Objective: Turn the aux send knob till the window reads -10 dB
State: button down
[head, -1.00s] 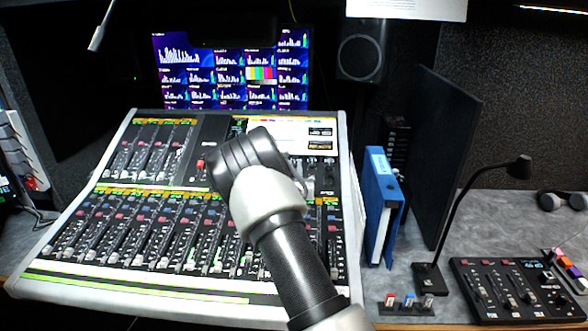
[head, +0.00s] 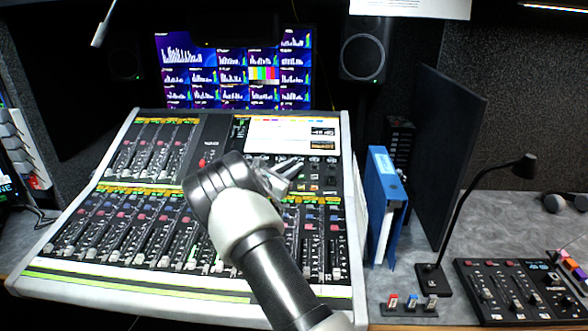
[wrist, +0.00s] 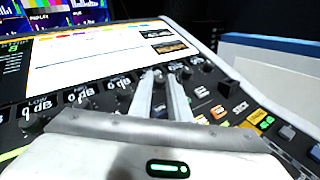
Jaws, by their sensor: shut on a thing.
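The mixing console (head: 345,215) stands in front of me, with a row of small dark knobs and label windows below its white screen (head: 277,137). In the head view my gripper (head: 288,172) reaches to this row, right of the console's middle. In the wrist view my gripper (wrist: 159,77) is shut on a small dark knob (wrist: 158,75), mostly hidden between the fingertips. Windows left of the fingers (wrist: 83,94) seem to read 0 dB. The dark readout (head: 322,131) at the screen's upper right is too small to read surely.
More knobs stand close on both sides, with a black block-shaped control (wrist: 228,87) to the right. Fader rows (head: 130,225) lie below my arm.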

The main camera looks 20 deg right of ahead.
jog(key=shift+w+a+r+m+g+h, duration=0.15)
jog(key=shift+m+g+h, duration=0.1)
jog(key=shift+m+g, duration=0.4)
jog(key=shift+w+f+m+g+h, duration=0.1)
jog(key=shift+m+g+h, duration=0.15)
jog(key=shift+m+g, duration=0.4)
jog(key=shift+r, duration=0.1)
jog(key=c, duration=1.7)
grip_release()
jog(key=p+v, duration=0.1)
jog(key=v, duration=1.6)
jog(key=shift+a+p, duration=0.3)
